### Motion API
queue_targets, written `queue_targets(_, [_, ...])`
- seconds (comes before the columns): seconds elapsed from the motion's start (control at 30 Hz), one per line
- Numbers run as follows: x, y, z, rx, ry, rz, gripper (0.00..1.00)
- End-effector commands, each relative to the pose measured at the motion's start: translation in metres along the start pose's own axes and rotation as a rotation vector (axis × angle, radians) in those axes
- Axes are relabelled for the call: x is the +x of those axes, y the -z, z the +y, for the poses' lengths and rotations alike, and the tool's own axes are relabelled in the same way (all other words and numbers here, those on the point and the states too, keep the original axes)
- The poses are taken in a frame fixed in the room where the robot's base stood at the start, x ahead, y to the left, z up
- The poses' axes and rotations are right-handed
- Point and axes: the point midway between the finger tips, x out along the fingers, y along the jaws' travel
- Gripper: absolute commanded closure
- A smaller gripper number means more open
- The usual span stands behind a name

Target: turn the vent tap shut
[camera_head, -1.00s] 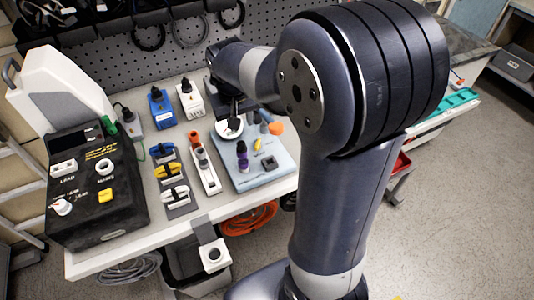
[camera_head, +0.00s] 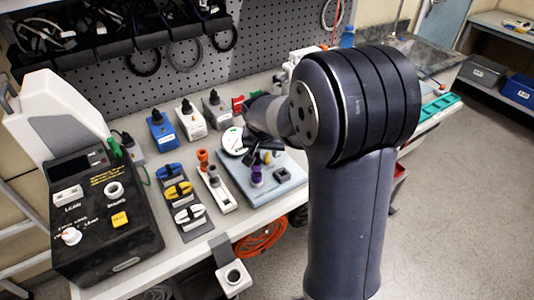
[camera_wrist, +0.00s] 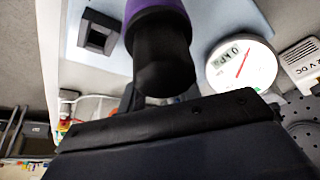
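A pale blue board (camera_head: 288,187) on the bench carries a round white gauge (camera_head: 232,141), a purple post (camera_head: 256,174) and a black square socket (camera_head: 281,175). I cannot tell for sure which part is the vent tap. The gauge (camera_wrist: 243,64) reads kPa in the wrist view, its red needle near 0. There the purple post (camera_wrist: 155,8) with a black end (camera_wrist: 163,58) looms close above my dark gripper body. My gripper (camera_head: 251,155) is over the board beside the post; its fingertips are mostly hidden, and contact cannot be told.
Left of the board are a white strip with an orange knob (camera_head: 203,156), a rack of coloured clips (camera_head: 180,190) and a black control box (camera_head: 105,235). Blue (camera_head: 161,131) and white (camera_head: 190,119) adapters stand behind. A pegboard (camera_head: 130,75) closes the back.

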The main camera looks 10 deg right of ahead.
Motion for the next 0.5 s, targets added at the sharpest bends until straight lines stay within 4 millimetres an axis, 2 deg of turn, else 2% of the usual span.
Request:
queue_targets(0.03, [0.008,-0.001,0.001,0.000,-0.002,-0.003,0.68])
queue_targets(0.2, [0.024,0.000,0.001,-0.001,-0.001,-0.001,0.68])
queue_targets(0.5, [0.030,0.000,0.000,-0.001,0.000,0.001,0.68])
